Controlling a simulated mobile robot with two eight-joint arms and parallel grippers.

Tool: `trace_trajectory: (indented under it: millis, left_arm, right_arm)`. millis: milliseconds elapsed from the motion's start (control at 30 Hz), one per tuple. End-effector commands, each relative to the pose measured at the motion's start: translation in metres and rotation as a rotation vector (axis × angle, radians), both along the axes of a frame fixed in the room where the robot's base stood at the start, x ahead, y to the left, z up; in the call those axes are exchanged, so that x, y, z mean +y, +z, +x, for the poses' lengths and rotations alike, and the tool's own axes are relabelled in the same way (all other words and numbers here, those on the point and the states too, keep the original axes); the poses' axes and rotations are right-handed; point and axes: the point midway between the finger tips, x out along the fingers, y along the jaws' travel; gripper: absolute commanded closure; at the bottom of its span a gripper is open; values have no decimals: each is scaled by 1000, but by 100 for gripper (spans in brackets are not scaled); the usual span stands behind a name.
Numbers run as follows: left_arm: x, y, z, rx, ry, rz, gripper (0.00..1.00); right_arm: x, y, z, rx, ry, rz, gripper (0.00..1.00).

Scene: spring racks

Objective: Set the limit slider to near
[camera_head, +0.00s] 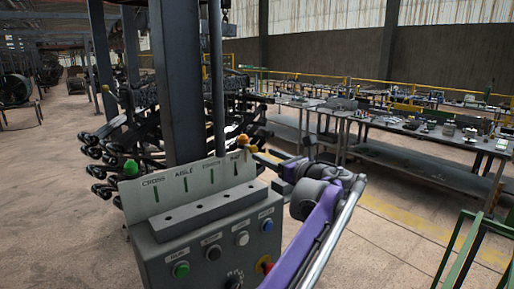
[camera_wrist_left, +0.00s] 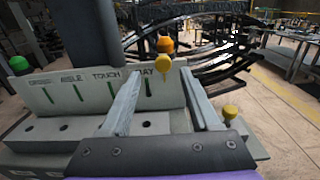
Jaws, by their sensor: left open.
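A grey control box (camera_head: 207,255) has an upright panel (camera_head: 172,192) with several green-marked slots, labelled CROSS, AISLE and others hard to read. A green knob (camera_head: 131,166) stands at the panel's left end. An orange ball (camera_head: 243,140) shows at its right end, also in the left wrist view (camera_wrist_left: 165,44), with a yellow knob (camera_wrist_left: 163,68) just below. I cannot tell which control is the limit slider. My left gripper (camera_wrist_left: 162,80) is open, its two fingers reaching toward the panel's right end, with the yellow knob between them in the picture. Contact cannot be told. My right gripper is not in view.
The box front carries several buttons, including green (camera_head: 181,269), white (camera_head: 242,238) and blue (camera_head: 267,225), and a red stop button (camera_head: 267,267). A dark post (camera_head: 177,80) rises behind the box. Long workbenches (camera_head: 400,125) stand at the right; a green frame (camera_head: 465,245) is at the lower right.

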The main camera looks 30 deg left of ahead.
Motion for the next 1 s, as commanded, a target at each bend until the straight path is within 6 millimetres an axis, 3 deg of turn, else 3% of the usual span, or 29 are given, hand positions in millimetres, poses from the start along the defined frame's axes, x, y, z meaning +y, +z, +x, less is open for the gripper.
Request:
trace_trajectory:
  millis: [100,300,500,767,1000]
  left_arm:
    - [24,3,9,-3,4,-1,37]
    - [53,3,21,-3,3,-1,37]
    - [65,1,26,-2,1,-2,37]
    - [65,1,27,-2,0,-2,37]
    - [65,1,27,-2,0,-2,79]
  right_arm:
    - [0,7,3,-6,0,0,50]
    - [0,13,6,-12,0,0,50]
    - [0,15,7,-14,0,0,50]
    - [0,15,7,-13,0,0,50]
    - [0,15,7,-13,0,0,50]
